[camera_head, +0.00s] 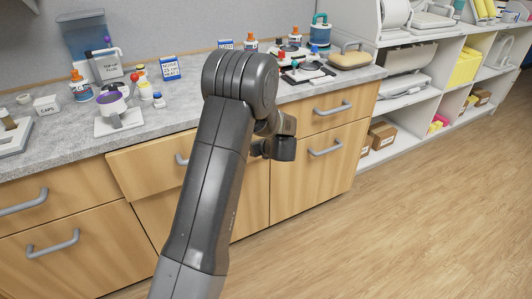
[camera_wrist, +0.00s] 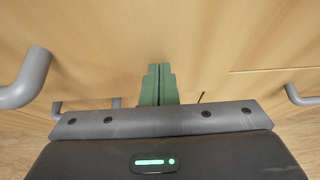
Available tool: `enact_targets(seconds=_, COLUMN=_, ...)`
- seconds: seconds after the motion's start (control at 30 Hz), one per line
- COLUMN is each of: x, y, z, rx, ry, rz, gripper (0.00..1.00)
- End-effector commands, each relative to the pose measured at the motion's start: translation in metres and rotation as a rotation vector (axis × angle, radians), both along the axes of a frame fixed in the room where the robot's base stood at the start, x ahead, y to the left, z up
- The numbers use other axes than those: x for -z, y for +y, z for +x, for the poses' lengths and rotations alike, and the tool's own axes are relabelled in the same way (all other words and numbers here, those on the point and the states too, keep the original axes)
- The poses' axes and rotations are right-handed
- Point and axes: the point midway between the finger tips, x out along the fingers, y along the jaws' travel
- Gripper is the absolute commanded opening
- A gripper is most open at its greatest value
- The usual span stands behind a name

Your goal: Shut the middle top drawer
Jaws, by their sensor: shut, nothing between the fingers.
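The middle top drawer (camera_head: 148,170) is a light wood front below the grey counter, with a grey bar handle (camera_head: 182,159). Its front appears to stand out slightly from the cabinet. My arm hides its right part. My gripper (camera_wrist: 159,69) shows in the wrist view with its green fingers together and nothing between them. The fingertips point at a plain wood front (camera_wrist: 190,35), close to it; I cannot tell whether they touch. In the camera_head view the fingers are hidden behind my arm.
A grey handle (camera_wrist: 28,82) stands out left of my fingers. The right top drawer (camera_head: 310,118) looks flush. Open white shelves (camera_head: 405,115) stand at the right. The wooden floor (camera_head: 420,215) in front is clear.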

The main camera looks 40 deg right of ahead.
Motion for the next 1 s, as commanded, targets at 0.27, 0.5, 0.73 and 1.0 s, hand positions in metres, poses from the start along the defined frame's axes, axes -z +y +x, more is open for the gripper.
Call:
enact_targets(seconds=0.27, x=-0.001, y=-0.008, z=0.034, rx=-0.001, ry=0.000, rz=0.000, gripper=0.00)
enact_targets(seconds=0.5, x=-0.001, y=-0.010, z=0.043, rx=0.000, ry=-0.002, rz=-0.001, gripper=0.00)
enact_targets(seconds=0.73, x=-0.002, y=-0.011, z=0.045, rx=0.000, ry=-0.006, rz=-0.003, gripper=0.00)
enact_targets(seconds=1.0, x=-0.003, y=-0.009, z=0.043, rx=-0.001, ry=-0.007, rz=-0.004, gripper=0.00)
